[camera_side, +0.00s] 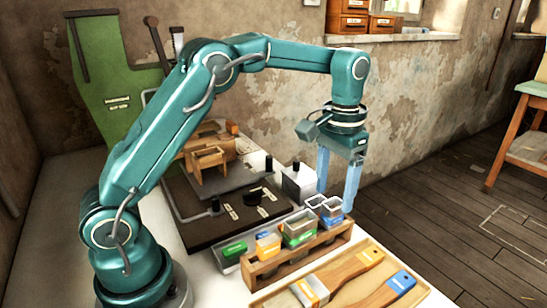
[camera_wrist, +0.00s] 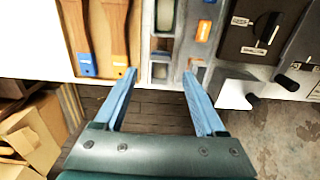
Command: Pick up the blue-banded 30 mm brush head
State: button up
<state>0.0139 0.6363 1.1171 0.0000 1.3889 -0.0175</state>
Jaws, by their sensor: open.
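The blue-banded brush head (camera_side: 331,221) stands at the right end of the row of heads by the wooden rack, in the side view. It has a pale, open-topped metal ferrule; I cannot tell its size. My gripper (camera_side: 336,202) is open, pointing down with its fingertips close to the far right end of the row. No head is seen clamped between the fingers. In the wrist view my gripper (camera_wrist: 160,72) is spread over the near end of the rack, and I cannot tell there which head is the blue-banded one.
The wooden rack (camera_side: 290,268) holds neighbouring green-banded (camera_side: 298,232) and orange-banded (camera_side: 268,243) heads. A tray (camera_side: 384,256) with brushes lies in front. A dark press base (camera_side: 190,205) stands behind, with a pale block (camera_side: 298,182) near the gripper.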

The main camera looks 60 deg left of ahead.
aim_at(331, 209)
jog(key=shift+f, duration=2.8)
grip_shut()
